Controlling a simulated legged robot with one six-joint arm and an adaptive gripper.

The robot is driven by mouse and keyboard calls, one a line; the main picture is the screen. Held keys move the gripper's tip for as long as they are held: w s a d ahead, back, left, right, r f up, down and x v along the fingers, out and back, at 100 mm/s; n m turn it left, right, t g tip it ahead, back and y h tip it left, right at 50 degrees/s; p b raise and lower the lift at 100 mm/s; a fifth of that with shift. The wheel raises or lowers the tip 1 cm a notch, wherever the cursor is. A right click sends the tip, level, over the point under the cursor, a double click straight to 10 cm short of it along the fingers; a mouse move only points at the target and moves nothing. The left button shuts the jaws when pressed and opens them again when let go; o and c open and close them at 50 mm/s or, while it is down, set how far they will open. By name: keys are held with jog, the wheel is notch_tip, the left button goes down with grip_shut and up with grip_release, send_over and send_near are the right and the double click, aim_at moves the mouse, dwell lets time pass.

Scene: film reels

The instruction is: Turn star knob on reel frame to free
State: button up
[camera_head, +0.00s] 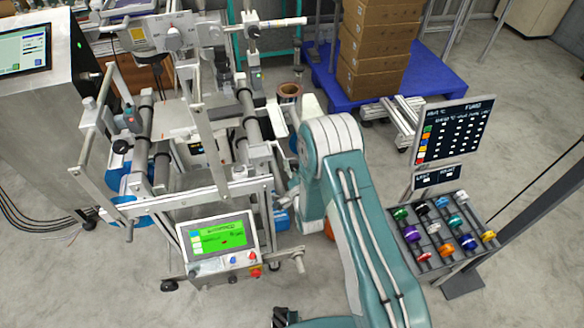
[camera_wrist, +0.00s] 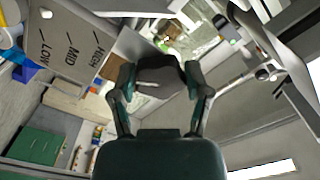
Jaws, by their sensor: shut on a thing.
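In the wrist view, my gripper (camera_wrist: 160,80) has its two teal and grey fingers closed on either side of a dark, lobed knob (camera_wrist: 158,72), which looks like the star knob. The knob's shaft and any mark showing its setting are hidden. In the head view, the reel frame (camera_head: 195,195) of metal bars and rollers stands left of my teal arm. My gripper is mostly hidden there behind the arm, close to the frame's right side, and the held knob cannot be made out.
A grey plate marked LOW, MID and HIGH (camera_wrist: 75,45) is at the upper left of the wrist view. A control panel with a green screen (camera_head: 215,240) fronts the frame. A rack of coloured knobs (camera_head: 445,232) stands right of my arm. Boxes (camera_head: 375,45) sit on a blue pallet (camera_head: 440,75) behind.

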jog(key=n, duration=0.4)
jog(key=shift+d, duration=0.1)
jog(key=n, duration=0.3)
jog(key=shift+w+n, duration=0.1)
jog(key=shift+n, duration=0.3)
jog(key=n, duration=1)
jog(key=shift+n, duration=0.4)
jog(key=n, duration=0.3)
jog(key=shift+n, duration=0.3)
jog(key=n, duration=0.4)
jog(key=shift+n, duration=1.7)
jog(key=shift+f, duration=0.1)
